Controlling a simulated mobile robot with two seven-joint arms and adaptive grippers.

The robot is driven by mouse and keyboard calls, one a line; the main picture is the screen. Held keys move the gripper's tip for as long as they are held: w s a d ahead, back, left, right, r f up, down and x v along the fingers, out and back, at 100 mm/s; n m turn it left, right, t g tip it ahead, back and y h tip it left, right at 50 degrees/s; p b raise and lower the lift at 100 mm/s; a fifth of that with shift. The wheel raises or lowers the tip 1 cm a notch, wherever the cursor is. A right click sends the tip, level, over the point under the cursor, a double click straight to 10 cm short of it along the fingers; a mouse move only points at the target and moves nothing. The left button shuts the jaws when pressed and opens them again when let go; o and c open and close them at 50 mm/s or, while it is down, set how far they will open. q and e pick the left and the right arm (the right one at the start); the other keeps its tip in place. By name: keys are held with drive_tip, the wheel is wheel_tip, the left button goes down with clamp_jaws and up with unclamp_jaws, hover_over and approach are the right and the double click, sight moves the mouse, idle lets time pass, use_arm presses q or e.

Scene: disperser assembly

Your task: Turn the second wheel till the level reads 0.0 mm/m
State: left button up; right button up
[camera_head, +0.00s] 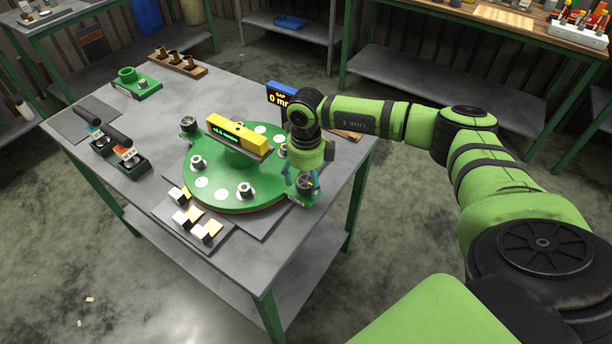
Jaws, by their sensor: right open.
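A round green plate (222,195) lies on the grey table. A yellow level (240,136) sits on a raised block at its middle; its small green readout (222,131) is too small to read surely. A dark hand wheel (188,125) stands at the plate's left rim. Another wheel (304,183) stands at the right rim, partly hidden by my right gripper (303,181). That gripper points down with open fingers around or just above this wheel; I cannot tell whether they touch it. My left gripper is out of view.
A blue-topped gap display (281,90) stands behind, partly hidden by my right arm. Several white-and-yellow blocks (182,219) lie at the front edge. Black-handled tools (114,135) are at left. A green fixture (129,76) and a wooden rack (176,64) stand at the back.

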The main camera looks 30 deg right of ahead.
sight(305, 182)
drive_tip(key=shift+f, duration=0.1)
drive_tip(key=c, duration=1.1)
drive_tip(key=o, duration=1.1)
wheel_tip(305, 182, up, 12)
drive_tip(key=shift+a, duration=0.1)
